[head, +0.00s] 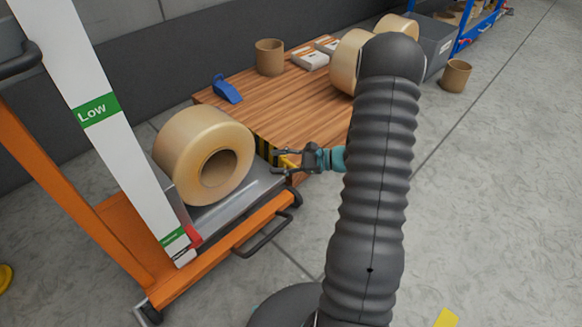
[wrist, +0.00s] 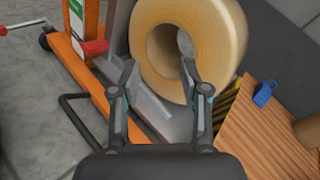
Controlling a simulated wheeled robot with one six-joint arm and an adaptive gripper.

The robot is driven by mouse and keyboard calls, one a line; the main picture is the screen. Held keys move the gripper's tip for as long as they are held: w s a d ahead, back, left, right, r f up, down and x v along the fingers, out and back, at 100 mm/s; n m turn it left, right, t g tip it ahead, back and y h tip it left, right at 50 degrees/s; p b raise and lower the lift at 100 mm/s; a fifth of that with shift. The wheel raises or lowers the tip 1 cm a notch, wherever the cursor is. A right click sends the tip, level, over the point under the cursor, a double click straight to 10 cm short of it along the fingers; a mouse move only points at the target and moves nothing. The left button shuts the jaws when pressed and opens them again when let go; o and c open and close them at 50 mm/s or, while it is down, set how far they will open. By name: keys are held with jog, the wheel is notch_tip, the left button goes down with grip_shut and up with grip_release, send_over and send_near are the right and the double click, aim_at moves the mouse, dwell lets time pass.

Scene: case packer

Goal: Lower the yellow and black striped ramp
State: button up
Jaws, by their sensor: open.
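The yellow and black striped ramp (head: 263,149) shows as a narrow striped strip between the grey lift platform and the wooden tabletop. It looks raised, and my gripper and the big roll hide part of it. In the wrist view the ramp (wrist: 229,100) shows right of my right finger, beside the tabletop edge. My gripper (head: 274,162) is open and empty in front of the ramp, near the platform edge. In the wrist view the open fingers of my gripper (wrist: 158,68) point toward the roll and platform. I cannot tell whether a finger touches the ramp.
A large tan tape roll (head: 182,150) lies on the platform (head: 262,186) of an orange lift cart (head: 190,282). The wooden table (head: 290,105) carries a blue tape dispenser (head: 227,88), a brown cup (head: 269,56) and more rolls.

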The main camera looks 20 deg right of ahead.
jog(key=w+d+f+m+t+h, duration=0.1)
jog(key=d+f+m+t+h, duration=0.2)
jog(key=d+f+m+t, duration=0.45)
jog(key=m+t+h, duration=0.1)
jog(key=m+h, duration=0.3)
send_near(283, 160)
jog(key=x, duration=0.6)
jog(key=shift+d+f+b, duration=0.2)
jog(key=shift+f+b, duration=0.15)
jog(key=shift+f, duration=0.05)
grip_shut()
jog(key=shift+a, duration=0.1)
